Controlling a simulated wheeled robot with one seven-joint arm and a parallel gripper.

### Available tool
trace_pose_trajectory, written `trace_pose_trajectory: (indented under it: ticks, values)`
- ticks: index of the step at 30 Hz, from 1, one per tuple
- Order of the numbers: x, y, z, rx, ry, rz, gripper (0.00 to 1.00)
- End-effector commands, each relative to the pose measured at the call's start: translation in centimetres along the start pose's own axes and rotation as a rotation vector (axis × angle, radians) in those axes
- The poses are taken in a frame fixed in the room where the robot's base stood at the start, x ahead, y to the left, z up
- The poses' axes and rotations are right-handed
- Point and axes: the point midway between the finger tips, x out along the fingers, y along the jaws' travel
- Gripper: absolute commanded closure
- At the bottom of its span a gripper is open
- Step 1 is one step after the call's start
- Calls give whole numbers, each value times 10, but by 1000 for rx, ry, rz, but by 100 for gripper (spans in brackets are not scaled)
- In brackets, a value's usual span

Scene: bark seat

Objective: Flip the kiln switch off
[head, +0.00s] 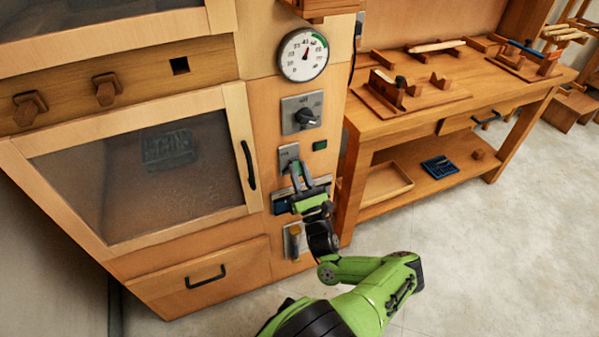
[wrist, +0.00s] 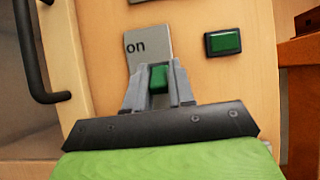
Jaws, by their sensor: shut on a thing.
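The kiln (head: 262,155) is a wooden cabinet with a narrow control panel on its right side. The kiln switch is a small green rocker (wrist: 158,78) on a grey plate (wrist: 150,48) marked "on"; the plate also shows in the head view (head: 288,153). My gripper (wrist: 158,88) is at the switch, with its two grey fingers shut on the green rocker, one on each side. The lower part of the plate is hidden behind my gripper. In the head view my gripper (head: 296,168) covers the rocker.
A green indicator (wrist: 223,42) sits right of the switch plate. Above are a black rotary knob (head: 305,117) and a dial gauge (head: 304,55). A lever plate (head: 294,240) is below. A black door handle (head: 248,165) is left, and a wooden workbench (head: 400,125) stands right.

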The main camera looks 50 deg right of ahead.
Motion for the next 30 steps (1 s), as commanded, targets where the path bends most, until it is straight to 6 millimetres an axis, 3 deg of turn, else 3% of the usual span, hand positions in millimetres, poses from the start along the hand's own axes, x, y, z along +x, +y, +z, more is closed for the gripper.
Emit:
trace_pose_trajectory:
  ticks: [14, 15, 19, 30]
  values:
    - [0, 0, 0, 1, -15, -1, 100]
    - [0, 0, 0, 1, -15, -1, 74]
    - [0, 0, 0, 1, -14, -1, 54]
    - [-2, 2, -3, 3, -13, 2, 51]
